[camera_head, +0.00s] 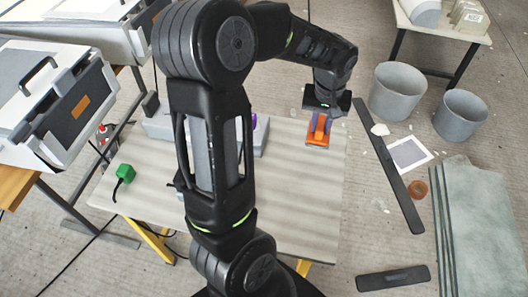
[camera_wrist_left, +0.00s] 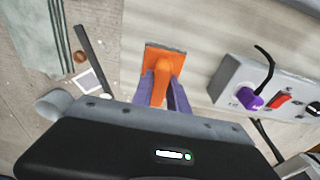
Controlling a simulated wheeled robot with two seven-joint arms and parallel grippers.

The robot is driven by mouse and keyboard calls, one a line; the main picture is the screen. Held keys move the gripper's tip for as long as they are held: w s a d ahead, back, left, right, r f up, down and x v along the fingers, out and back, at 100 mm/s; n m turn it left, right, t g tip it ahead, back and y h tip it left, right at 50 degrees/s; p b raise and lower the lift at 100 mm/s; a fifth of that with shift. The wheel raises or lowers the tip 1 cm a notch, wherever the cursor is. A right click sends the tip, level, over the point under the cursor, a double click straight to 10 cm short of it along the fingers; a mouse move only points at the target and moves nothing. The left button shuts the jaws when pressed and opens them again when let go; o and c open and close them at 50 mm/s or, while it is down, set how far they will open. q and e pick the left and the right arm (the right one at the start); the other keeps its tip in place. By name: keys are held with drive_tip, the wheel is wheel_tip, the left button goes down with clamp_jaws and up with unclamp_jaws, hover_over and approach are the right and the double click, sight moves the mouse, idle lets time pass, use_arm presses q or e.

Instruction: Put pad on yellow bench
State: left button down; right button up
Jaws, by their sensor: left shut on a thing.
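The pad (camera_head: 318,131) is an orange block with a handle and a grey edge. It also shows in the left wrist view (camera_wrist_left: 164,60). My left gripper (camera_head: 320,121) has purple fingers, which are shut on the pad's orange handle in the left wrist view (camera_wrist_left: 162,90). The pad is over the far right part of the yellow bench (camera_head: 300,220), a pale top on yellow legs. I cannot tell whether the pad touches the top. My left arm hides the middle of the bench. My right gripper is not in view.
A grey box with a purple knob (camera_wrist_left: 250,100) and red switch is on the bench. A green object (camera_head: 124,172) lies at its left. Two grey buckets (camera_head: 398,92), a dark strip (camera_head: 390,170) and greenish sheets (camera_head: 475,230) are on the floor at right. The bench's right front is clear.

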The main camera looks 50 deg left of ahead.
sight(318, 140)
use_arm(q)
drive_tip(key=shift+f, duration=3.15)
drive_tip(key=shift+f, duration=1.85)
drive_tip(key=shift+f, duration=0.25)
drive_tip(key=c, duration=1.3)
unclamp_jaws()
drive_tip(key=shift+r, duration=0.1)
drive_tip(key=shift+r, duration=0.1)
drive_tip(key=r, duration=0.8)
drive_tip(key=s+d+r, duration=0.1)
drive_tip(key=r, duration=0.3)
